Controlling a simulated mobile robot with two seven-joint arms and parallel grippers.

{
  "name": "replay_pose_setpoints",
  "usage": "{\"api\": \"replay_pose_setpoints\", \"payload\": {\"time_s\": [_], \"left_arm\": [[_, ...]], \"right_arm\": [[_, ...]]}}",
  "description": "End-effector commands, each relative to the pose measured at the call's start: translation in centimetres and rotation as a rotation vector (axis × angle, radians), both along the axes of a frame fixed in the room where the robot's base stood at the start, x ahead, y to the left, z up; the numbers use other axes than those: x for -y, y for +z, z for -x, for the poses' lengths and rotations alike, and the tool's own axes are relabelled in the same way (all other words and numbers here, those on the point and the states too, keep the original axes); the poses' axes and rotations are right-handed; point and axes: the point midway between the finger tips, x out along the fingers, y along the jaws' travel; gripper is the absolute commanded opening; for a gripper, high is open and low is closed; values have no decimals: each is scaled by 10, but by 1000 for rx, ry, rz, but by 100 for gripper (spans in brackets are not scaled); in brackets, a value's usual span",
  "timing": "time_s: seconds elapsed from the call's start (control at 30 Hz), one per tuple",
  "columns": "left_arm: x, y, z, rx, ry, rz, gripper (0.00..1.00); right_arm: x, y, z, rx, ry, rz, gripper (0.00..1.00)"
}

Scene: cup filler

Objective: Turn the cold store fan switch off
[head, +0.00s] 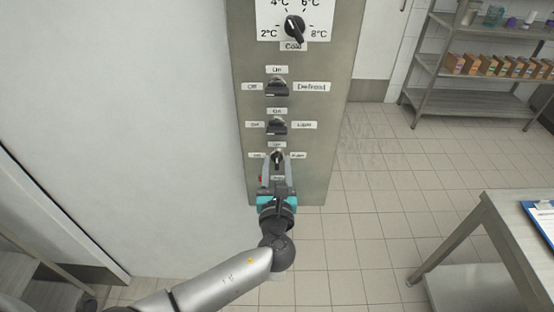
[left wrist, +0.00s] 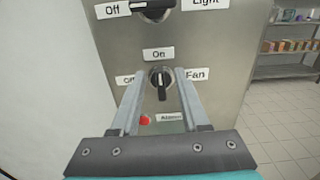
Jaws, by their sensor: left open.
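The fan switch (left wrist: 161,84) is a small black rotary knob on a grey metal panel (left wrist: 215,45), with an "On" label above, an "Off" label at left and a "Fan" label at right. Its grip stands upright, in line with "On". The switch also shows in the head view (head: 277,157), low on the panel. My left gripper (left wrist: 160,76) is open, one finger on each side of the knob. I cannot tell whether the fingers touch it. The left gripper also shows in the head view (head: 276,163). My right gripper is in neither view.
Above the fan switch are the light switch (head: 277,126), the defrost switch (head: 277,87) and a temperature dial (head: 294,29). A red button or lamp (left wrist: 145,120) sits below the fan switch. A steel table (head: 480,215) stands at right; shelves (head: 440,70) stand behind.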

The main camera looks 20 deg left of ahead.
Motion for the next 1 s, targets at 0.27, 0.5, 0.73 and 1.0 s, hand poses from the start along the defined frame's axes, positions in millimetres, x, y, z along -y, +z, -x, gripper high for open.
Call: {"api": "replay_pose_setpoints", "payload": {"time_s": [0.27, 0.5, 0.73, 1.0], "left_arm": [[-4, 0, -15, 0, 0, 1, 45], [-4, 0, -15, -1, 0, 1, 43], [-4, 0, -14, -1, 0, 1, 17], [-4, 0, -14, -1, 0, 0, 0]], "right_arm": [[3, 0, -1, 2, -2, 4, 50], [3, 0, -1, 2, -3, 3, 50], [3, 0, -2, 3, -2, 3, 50], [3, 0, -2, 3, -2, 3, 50]]}}
